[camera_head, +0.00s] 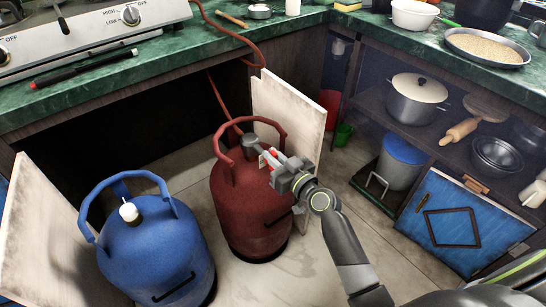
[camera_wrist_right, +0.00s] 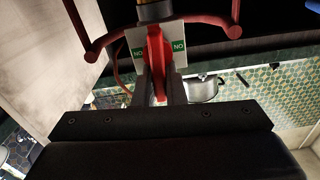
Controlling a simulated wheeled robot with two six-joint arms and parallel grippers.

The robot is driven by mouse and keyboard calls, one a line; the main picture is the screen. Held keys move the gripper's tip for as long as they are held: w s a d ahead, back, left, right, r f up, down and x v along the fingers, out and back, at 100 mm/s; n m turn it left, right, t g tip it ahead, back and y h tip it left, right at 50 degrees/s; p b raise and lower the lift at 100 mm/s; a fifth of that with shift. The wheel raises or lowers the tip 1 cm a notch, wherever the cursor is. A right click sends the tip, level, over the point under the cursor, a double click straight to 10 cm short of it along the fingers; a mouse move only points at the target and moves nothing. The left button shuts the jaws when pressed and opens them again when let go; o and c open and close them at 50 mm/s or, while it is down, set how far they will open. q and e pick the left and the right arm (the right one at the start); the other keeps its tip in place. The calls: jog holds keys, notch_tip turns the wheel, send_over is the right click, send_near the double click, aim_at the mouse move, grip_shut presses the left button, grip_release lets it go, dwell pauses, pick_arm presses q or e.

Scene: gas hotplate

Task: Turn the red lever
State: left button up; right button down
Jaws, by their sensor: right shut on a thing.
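The red lever (camera_wrist_right: 155,50) sits on the valve at the top of the red gas cylinder (camera_head: 240,198). In the head view a small red part of the lever (camera_head: 273,154) shows at the gripper's tips. My right gripper (camera_head: 267,160) reaches in from the lower right beside the valve. In the right wrist view the two dark fingers of my right gripper (camera_wrist_right: 159,85) are shut on the lever, one on each side. A white plate with green "NO" labels (camera_wrist_right: 137,52) lies behind the lever. My left gripper is not in view.
A blue cylinder (camera_head: 155,250) stands left of the red one. The red cylinder's handle ring (camera_head: 217,142) rises around the valve. An open cabinet door (camera_head: 287,108) stands close behind. A red hose (camera_head: 219,100) runs up to the green counter (camera_head: 110,75). Shelves with pots are right.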

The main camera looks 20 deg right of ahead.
jog(key=m, duration=0.2)
jog(key=d+m, duration=0.1)
jog(key=m, duration=0.1)
jog(key=shift+w+f, duration=0.15)
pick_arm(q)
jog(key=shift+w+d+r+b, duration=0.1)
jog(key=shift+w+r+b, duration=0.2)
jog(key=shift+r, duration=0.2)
pick_arm(e)
jog(key=shift+w+d+f+m, duration=0.1)
jog(key=shift+d+f+m, duration=0.2)
jog(key=shift+m, duration=1.85)
jog(key=shift+w+d+f+m, duration=0.1)
jog(key=shift+f+m, duration=0.35)
jog(key=shift+m, duration=1.65)
jog(key=shift+w+d+f+m, duration=0.1)
jog(key=shift+d+f+m, duration=0.2)
jog(key=shift+m, duration=1.85)
jog(key=shift+s+a+f, duration=0.1)
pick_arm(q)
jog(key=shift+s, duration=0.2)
pick_arm(e)
jog(key=c, duration=1.5)
grip_release()
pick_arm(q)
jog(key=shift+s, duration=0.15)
